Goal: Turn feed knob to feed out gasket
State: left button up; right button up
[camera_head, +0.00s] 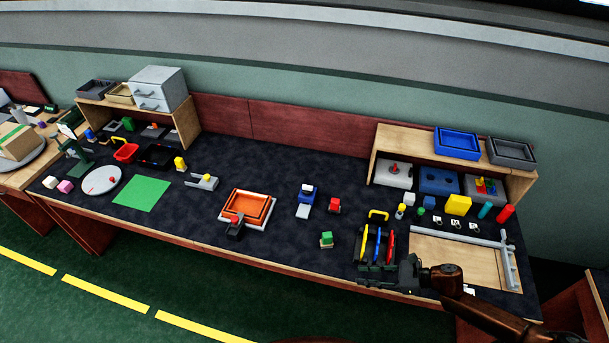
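I cannot tell for sure which small device carries the feed knob, and no gasket can be made out at this size. A blue device (306,193) with a white top and a light tongue at its front stands mid-table. A small red block-like part (334,205) is just right of it, and a green-topped part (326,239) is near the front edge. My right gripper (398,279) is at the table's front edge, just in front of the dark tool rack (362,264). Its fingers are too small and dark to read. My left gripper is out of view.
An orange tray (261,204) lies left of the blue device. A framed wooden board (455,259) lies right of the rack. Shelves with bins stand at the back left and right (378,140).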

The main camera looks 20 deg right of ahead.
aim_at(306, 189)
jog(key=i, duration=1.4)
